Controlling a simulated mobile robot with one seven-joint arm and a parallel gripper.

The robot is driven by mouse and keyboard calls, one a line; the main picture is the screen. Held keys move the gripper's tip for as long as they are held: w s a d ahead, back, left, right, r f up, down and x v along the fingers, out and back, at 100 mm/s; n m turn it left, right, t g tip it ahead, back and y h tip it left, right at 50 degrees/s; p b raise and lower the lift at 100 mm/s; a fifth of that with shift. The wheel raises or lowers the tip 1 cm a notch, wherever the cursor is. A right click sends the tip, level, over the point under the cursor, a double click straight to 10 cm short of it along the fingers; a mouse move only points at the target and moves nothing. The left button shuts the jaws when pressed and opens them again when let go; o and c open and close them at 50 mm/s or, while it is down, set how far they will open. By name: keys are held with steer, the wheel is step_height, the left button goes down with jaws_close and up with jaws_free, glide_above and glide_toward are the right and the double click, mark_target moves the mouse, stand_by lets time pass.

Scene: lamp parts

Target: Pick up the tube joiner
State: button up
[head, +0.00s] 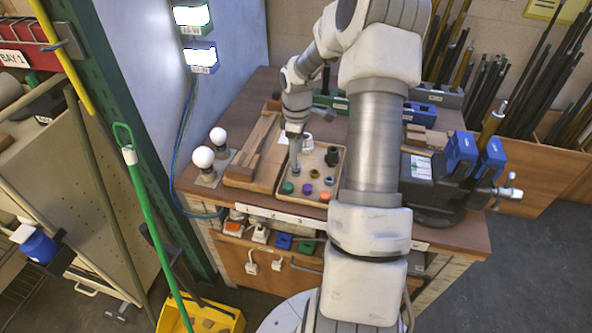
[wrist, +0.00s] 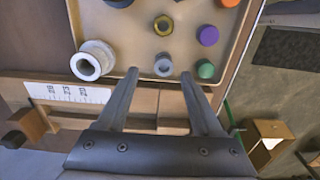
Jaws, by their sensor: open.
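The wrist view shows two pale ring-shaped parts, and I cannot tell for sure which is the tube joiner. A small grey ring (wrist: 163,66) lies in the tray just ahead of and between my fingertips. A larger pale flanged collar (wrist: 91,60) sits left of them, at the tray's corner. My gripper (wrist: 161,82) is open and empty, its fingers apart on either side of the small ring's line. In the head view my gripper (head: 296,170) points down over the left part of the tray (head: 341,166) and hides the small ring.
Close by in the tray are a yellow ring (wrist: 163,25), a purple cap (wrist: 208,35) and a green cap (wrist: 205,70). A wooden board (head: 252,150) and two bulbs (head: 203,157) stand left of the tray. A blue-topped fixture (head: 461,152) stands right.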

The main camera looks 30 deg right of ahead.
mark_target(296, 170)
steer(key=f, duration=0.5)
steer(key=shift+s+a+f+b, duration=0.15)
steer(key=shift+a+b, duration=0.1)
steer(key=shift+b, duration=0.1)
jaws_close()
